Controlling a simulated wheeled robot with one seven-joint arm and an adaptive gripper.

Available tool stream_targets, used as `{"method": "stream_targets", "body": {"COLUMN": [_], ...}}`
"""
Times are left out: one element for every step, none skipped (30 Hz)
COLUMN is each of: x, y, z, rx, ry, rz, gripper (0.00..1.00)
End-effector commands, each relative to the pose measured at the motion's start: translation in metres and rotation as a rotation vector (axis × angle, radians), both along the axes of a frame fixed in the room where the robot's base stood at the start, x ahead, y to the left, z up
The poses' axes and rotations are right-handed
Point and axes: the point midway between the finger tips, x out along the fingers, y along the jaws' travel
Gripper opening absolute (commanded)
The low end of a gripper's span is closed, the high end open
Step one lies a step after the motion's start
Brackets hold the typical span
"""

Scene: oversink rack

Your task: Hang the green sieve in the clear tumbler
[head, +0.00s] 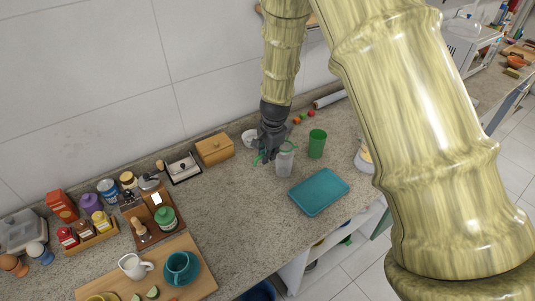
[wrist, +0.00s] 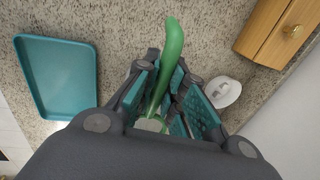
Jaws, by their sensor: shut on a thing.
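My gripper (head: 268,153) is shut on the green sieve's handle, low over the counter. In the wrist view the handle (wrist: 172,45) passes between the teal finger pads of my gripper (wrist: 165,97) and sticks out beyond them. In the head view a bit of green sieve (head: 258,158) shows left of the fingers, and green also shows at the top of the clear tumbler (head: 284,163). The tumbler stands upright just right of my gripper. I cannot tell whether the sieve's bowl is inside the tumbler or only above it; my gripper hides most of it in the wrist view.
A green cup (head: 317,143) stands right of the tumbler. A teal tray (head: 318,192) lies in front; it also shows in the wrist view (wrist: 58,75). A white cup (head: 249,137) and a wooden box (head: 214,149) are behind and left. Small red and green items lie behind.

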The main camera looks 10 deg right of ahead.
Motion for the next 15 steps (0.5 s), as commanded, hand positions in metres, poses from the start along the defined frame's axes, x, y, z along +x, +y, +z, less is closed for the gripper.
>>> {"method": "stream_targets", "body": {"x": [0.0,0.0,0.0001,0.0001,0.0002,0.0002,0.0002,0.0002,0.0002,0.0002,0.0002,0.0003,0.0003,0.0003,0.0003], "y": [0.0,0.0,0.0,0.0,0.0001,0.0,0.0,0.0,0.0,0.0,0.0,0.0,0.0,0.0,0.0], "z": [-0.0013,-0.0019,-0.0026,-0.0032,-0.0038,-0.0045,-0.005,-0.0057,-0.0064,-0.0069,-0.0075,-0.0082,-0.0088,-0.0093,-0.0101], "rx": [0.0,0.0,0.0,0.0,0.0,0.0,0.0,0.0,0.0,0.0,0.0,0.0,0.0,0.0,0.0], "ry": [0.0,0.0,0.0,0.0,0.0,0.0,0.0,0.0,0.0,0.0,0.0,0.0,0.0,0.0,0.0], "rz": [0.0,0.0,0.0,0.0,0.0,0.0,0.0,0.0,0.0,0.0,0.0,0.0,0.0,0.0,0.0], "gripper": [0.0,0.0,0.0,0.0,0.0,0.0,0.0,0.0,0.0,0.0,0.0,0.0,0.0,0.0,0.0]}}
